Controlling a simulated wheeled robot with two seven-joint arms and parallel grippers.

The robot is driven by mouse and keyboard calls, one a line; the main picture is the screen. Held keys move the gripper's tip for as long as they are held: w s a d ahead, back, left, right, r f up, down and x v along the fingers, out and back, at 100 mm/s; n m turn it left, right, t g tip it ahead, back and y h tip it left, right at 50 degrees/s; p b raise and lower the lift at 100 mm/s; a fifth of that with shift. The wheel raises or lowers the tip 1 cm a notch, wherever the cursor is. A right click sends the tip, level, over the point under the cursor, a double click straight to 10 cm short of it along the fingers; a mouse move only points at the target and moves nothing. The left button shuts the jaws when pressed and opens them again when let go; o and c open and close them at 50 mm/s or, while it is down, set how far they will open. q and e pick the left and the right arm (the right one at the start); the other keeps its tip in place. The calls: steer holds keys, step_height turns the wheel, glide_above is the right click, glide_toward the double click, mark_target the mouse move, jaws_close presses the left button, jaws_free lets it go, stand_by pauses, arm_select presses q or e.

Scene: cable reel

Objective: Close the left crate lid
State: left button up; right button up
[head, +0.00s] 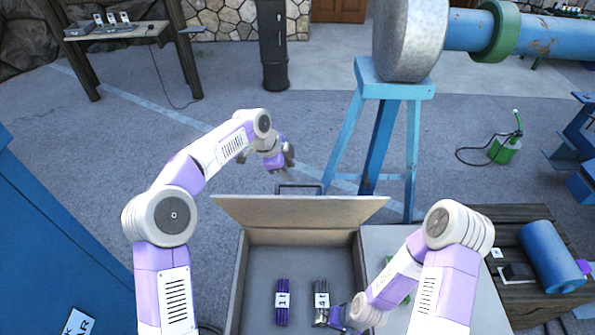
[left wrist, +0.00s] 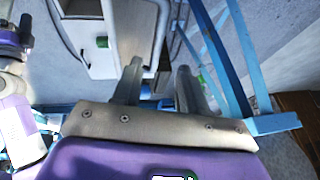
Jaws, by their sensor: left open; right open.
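A grey crate (head: 240,290) stands open at the bottom middle of the head view. Its lid (head: 300,210) is raised at the crate's far edge, with a dark handle (head: 300,187) showing just behind it. It is the only open crate I see. My left gripper (head: 285,168) is beyond the lid, near the handle and apart from the lid. Its two fingers are open and empty in the left wrist view (left wrist: 160,85). My right gripper (head: 335,318) is low at the crate's right side, beside a labelled bundle; its fingertips are partly hidden.
A purple bundle (head: 282,302) and a dark bundle (head: 321,300) lie in the crate. A blue trestle (head: 378,140) bearing a large grey roller (head: 410,40) stands behind on the right. A blue panel (head: 60,250) is at left. Open floor lies behind my left arm.

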mark_target(297, 185)
arm_select(q)
steer(key=x, duration=0.4)
steer(key=p+x, duration=0.1)
steer(key=x, duration=0.1)
steer(key=shift+s+d+f, duration=0.1)
steer(key=shift+s+f, duration=0.15)
steer(key=shift+f, duration=0.05)
jaws_close()
